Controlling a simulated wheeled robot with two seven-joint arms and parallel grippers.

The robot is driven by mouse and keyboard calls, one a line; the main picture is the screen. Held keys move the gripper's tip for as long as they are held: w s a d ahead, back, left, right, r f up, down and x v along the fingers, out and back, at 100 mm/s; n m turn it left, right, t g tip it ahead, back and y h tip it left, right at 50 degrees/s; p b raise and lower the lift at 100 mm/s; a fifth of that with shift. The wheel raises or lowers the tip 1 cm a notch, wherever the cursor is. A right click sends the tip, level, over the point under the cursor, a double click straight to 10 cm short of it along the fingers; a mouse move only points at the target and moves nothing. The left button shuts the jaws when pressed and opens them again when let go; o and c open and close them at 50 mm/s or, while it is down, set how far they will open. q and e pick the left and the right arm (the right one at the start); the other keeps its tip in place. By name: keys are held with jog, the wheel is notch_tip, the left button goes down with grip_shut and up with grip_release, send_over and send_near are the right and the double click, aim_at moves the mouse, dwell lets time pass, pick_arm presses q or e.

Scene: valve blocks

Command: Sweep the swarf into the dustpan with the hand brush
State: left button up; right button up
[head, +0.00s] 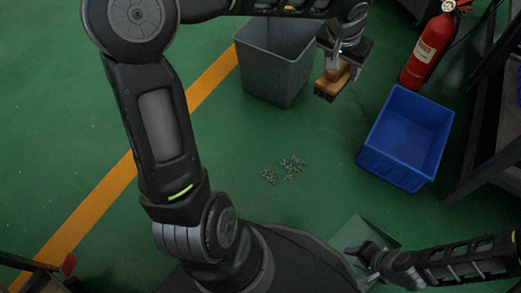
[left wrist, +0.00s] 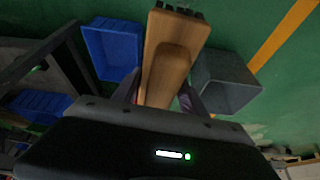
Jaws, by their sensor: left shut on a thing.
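The hand brush (head: 331,84) has a wooden body and dark bristles. My left gripper (head: 343,62) is shut on it and holds it above the floor, right of the grey bin. In the left wrist view the brush (left wrist: 172,55) sits between the fingers, bristle end at the top. The swarf (head: 290,165) lies as a small loose patch of grey bits on the green floor, below and left of the brush. The dustpan (head: 359,231) looks like a grey-green plate near the bottom, partly hidden by my right gripper (head: 364,256). Whether that gripper's fingers are closed on it is unclear.
A grey bin (head: 272,72) stands behind the swarf and a blue crate (head: 405,137) stands to its right. A red fire extinguisher (head: 428,50) and dark racks (head: 492,125) line the right side. Floor around the swarf is clear. An orange stripe (head: 110,185) crosses at left.

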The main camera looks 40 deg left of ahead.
pick_arm(q)
jog(key=w+a+f+m+h+b, duration=0.1)
jog(key=w+a+f+b, duration=0.15)
jog(key=f, duration=1.15)
jog(key=w+a+f+m+b, duration=0.2)
jog(key=a+f, duration=0.1)
jog(key=f, duration=1)
jog(key=s+a+f+b, duration=0.1)
jog(key=s+a+f, duration=0.2)
jog(key=f, duration=0.5)
jog(key=s+a+f+b, duration=0.1)
jog(key=s+a+f, duration=0.3)
jog(key=f, duration=0.5)
jog(key=s+a+f+n+b, duration=0.1)
jog(key=s+a+f, duration=0.2)
jog(key=a+f, duration=0.4)
notch_tip(320, 180, down, 2)
jog(key=shift+s+a+f+b, duration=0.1)
jog(key=shift+s+a+b, duration=0.05)
jog(key=shift+s+b, duration=0.2)
notch_tip(320, 180, down, 6)
jog(key=b, duration=0.4)
jog(key=shift+r, duration=0.25)
jog(key=shift+f, duration=0.15)
jog(key=shift+f, duration=0.5)
